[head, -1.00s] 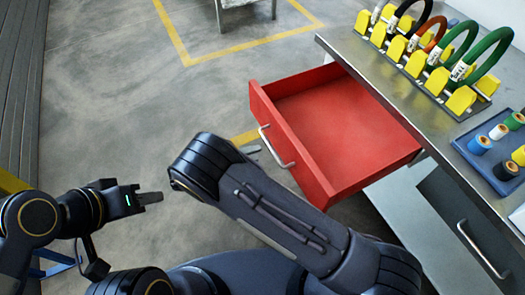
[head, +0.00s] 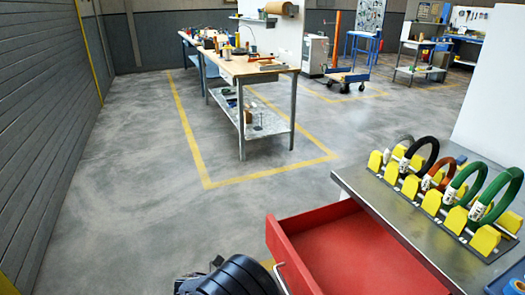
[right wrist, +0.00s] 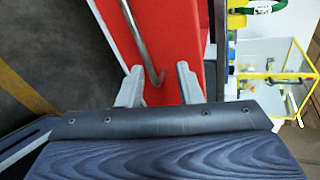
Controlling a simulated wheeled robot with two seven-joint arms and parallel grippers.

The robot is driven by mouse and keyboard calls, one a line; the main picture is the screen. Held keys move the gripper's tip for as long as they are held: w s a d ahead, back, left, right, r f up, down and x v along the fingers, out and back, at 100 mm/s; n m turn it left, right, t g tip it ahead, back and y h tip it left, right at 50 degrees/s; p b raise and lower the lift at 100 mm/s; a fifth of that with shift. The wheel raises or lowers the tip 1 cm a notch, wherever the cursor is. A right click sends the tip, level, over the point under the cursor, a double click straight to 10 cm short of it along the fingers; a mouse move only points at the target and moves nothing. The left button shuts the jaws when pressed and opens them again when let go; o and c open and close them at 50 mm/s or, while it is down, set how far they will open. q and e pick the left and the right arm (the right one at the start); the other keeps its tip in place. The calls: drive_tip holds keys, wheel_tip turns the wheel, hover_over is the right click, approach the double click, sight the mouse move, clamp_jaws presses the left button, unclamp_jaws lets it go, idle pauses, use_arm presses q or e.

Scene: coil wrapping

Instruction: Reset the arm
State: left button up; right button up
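In the right wrist view, my right gripper (right wrist: 159,67) is open, with its two fingers apart. The drawer handle (right wrist: 139,36), a metal bar, runs down the red drawer front (right wrist: 181,35), and its lower end shows between the fingers. I cannot tell whether the fingers touch the handle or the front. In the head view, the red drawer (head: 291,255) is pulled out from the workbench at the lower right. A dark link of my arm is at the bottom edge beside it. My left gripper is out of view.
The metal workbench (head: 366,198) carries a rack with yellow holders (head: 431,203) and several coloured coils (head: 429,150). A blue tray (head: 507,284) is partly cut off at the lower right. A wooden-topped table (head: 243,68) stands farther back. The floor at left is clear.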

drive_tip(key=s+d+r+m+g+y+p, duration=0.2)
drive_tip(key=s+d+r+m+g+y, duration=0.15)
drive_tip(key=d+r+m+y, duration=0.4)
drive_tip(key=s+d+r+m+g+y+p, duration=0.25)
drive_tip(key=s+d+r+m+y, duration=0.2)
drive_tip(key=d+r+m, duration=0.6)
drive_tip(key=s+d+r+m+t+y+p, duration=0.1)
drive_tip(key=s+r+m+t, duration=0.3)
drive_tip(key=m, duration=0.6)
drive_tip(key=s+r+m+t+y+p, duration=0.3)
drive_tip(key=s+r+m+y, duration=0.1)
drive_tip(key=s+m, duration=0.5)
drive_tip(key=shift+s+d+r+m+t, duration=0.15)
drive_tip(key=shift+d+r+m+t, duration=0.25)
drive_tip(key=shift+r+m, duration=0.5)
